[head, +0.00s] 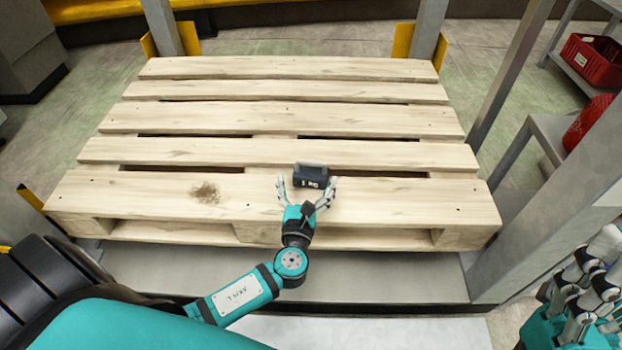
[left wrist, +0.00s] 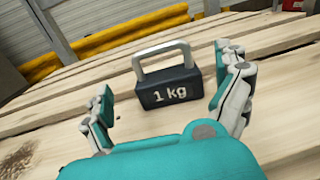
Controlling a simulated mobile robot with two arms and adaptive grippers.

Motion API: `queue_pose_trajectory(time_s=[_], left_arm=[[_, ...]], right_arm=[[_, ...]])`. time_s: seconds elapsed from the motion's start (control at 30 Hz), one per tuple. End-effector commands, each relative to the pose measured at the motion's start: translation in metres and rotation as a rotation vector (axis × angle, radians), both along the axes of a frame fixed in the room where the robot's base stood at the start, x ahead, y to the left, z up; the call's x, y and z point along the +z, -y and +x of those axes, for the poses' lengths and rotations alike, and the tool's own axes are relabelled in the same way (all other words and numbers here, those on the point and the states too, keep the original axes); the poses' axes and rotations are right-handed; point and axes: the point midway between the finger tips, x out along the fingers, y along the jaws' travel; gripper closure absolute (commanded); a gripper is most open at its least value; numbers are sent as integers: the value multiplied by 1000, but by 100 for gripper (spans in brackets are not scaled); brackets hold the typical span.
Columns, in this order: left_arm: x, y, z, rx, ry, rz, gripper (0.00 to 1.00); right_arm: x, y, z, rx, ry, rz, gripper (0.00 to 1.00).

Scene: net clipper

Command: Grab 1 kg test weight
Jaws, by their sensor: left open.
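The 1 kg test weight (head: 311,178) is a small black block with a grey handle. It stands on the front part of a wooden pallet (head: 120,190). My right gripper (head: 585,292) is at the lower right, away from the pallet.
Metal posts (head: 428,30) with yellow guards stand behind the pallet. A red crate (head: 592,62) sits on a shelf at the upper right. Grey posts rise along the right side. The pallet slats around the weight are clear, with gaps between them.

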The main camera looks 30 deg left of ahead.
Motion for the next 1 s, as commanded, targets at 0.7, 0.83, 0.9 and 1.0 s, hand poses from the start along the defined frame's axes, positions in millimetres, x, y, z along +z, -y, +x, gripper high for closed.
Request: queue_pose_trajectory(time_s=[0.7,0.83,0.9,1.0], left_arm=[[4,-15,51,0,-1,0,3],[4,-15,51,0,-1,0,20],[4,-15,51,1,-1,1,29],[4,-15,51,1,-1,1,42]], right_arm=[[-14,3,-11,3,60,19,60],[-14,3,-11,3,60,19,60],[-14,3,-11,3,59,19,60],[-14,2,-11,3,59,19,60]])
